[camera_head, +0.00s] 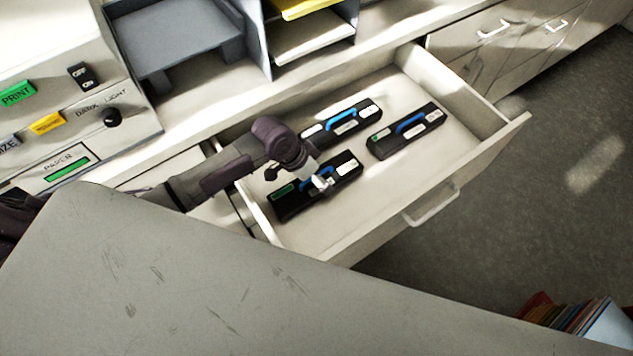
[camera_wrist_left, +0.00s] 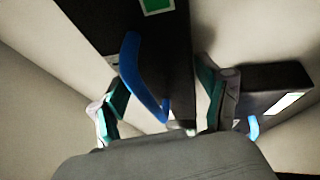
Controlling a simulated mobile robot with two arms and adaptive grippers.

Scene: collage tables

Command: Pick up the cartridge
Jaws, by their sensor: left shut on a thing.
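Three black cartridges with blue handles lie in the open drawer (camera_head: 455,150). The nearest cartridge (camera_head: 285,208) has a green label and a blue handle. My left gripper (camera_head: 322,182) is at this cartridge, near the right end of its handle. In the left wrist view, the fingers of my left gripper (camera_wrist_left: 162,102) are on both sides of the cartridge (camera_wrist_left: 160,45) and shut on it, with the handle between them. Whether it is off the drawer floor is hard to tell. The back cartridge (camera_head: 332,133) and the right cartridge (camera_head: 405,138) lie apart from it. My right gripper is not in view.
A machine panel (camera_head: 95,125) with coloured labels and a dark knob stands at the left. A grey shelf unit (camera_head: 180,40) with trays stands behind the drawer. A grey surface (camera_head: 220,290) fills the lower left. The drawer's front right is clear.

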